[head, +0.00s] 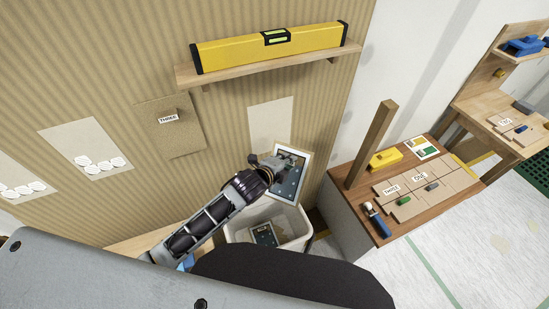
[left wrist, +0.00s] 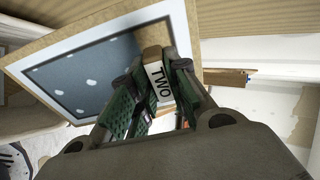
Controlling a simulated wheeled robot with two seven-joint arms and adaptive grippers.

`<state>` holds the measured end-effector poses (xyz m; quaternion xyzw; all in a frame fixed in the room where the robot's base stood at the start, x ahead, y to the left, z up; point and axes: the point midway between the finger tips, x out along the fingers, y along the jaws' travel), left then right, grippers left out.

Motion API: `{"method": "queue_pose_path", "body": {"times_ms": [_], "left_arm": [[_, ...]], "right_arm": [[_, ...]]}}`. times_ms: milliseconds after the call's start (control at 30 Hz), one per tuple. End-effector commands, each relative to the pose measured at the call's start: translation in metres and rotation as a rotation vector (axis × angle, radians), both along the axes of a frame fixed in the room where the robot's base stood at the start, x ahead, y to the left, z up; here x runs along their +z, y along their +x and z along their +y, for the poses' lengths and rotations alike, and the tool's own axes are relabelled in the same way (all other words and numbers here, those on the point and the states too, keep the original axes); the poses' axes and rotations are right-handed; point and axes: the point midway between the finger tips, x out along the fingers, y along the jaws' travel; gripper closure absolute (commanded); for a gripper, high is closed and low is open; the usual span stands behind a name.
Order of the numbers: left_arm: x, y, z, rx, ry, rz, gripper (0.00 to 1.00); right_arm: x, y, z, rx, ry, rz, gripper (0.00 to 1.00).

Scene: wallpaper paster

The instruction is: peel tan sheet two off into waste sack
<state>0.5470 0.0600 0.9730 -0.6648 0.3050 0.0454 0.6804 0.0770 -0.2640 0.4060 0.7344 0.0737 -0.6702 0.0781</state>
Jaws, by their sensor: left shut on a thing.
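My left gripper (head: 281,163) is shut on the tab marked TWO (left wrist: 158,84) of sheet two (head: 291,184). The sheet is off the wall and tilted, showing a dark blue face with white spots and a pale border; its tan edge shows in the left wrist view (left wrist: 196,32). It hangs over or beside the far right side of the pale waste sack (head: 296,230); whether it touches the rim is unclear. Another dark spotted sheet (head: 264,236) lies in the sack. Sheet three (head: 168,135) is on the wall. My right gripper is not in view.
A bare pale patch (head: 270,120) shows on the wall above the sack. A shelf (head: 270,65) with a yellow level (head: 240,50) juts out higher up. A wooden bench (head: 370,215) with tools and an upright post (head: 372,143) stands right of the sack.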

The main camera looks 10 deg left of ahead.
Motion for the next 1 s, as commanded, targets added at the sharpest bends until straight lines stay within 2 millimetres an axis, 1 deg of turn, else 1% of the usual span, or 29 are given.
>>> {"method": "queue_pose_path", "body": {"times_ms": [100,233,367,467,567,667,800,900,1000], "left_arm": [[-0.009,-0.003,-0.015,-0.053,0.009,0.018,1.0],[-0.027,-0.009,-0.026,-0.108,0.018,0.043,1.0],[-0.049,-0.017,-0.03,-0.155,0.028,0.068,1.0],[-0.069,-0.023,-0.027,-0.183,0.035,0.088,1.0],[-0.09,-0.029,-0.018,-0.203,0.042,0.107,1.0],[-0.112,-0.035,-0.005,-0.215,0.05,0.128,1.0],[-0.14,-0.041,0.021,-0.22,0.059,0.153,1.0],[-0.156,-0.045,0.038,-0.216,0.063,0.169,1.0],[-0.166,-0.048,0.052,-0.212,0.065,0.179,1.0]], "right_arm": [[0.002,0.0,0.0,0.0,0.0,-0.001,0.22],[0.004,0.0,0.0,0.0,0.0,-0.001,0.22],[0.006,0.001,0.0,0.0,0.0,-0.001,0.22],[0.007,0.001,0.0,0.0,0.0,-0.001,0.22],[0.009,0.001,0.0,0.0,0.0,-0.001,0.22],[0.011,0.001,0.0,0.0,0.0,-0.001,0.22],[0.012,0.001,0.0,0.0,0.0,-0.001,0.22],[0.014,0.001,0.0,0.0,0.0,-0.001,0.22],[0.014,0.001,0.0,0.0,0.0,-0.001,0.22]]}}
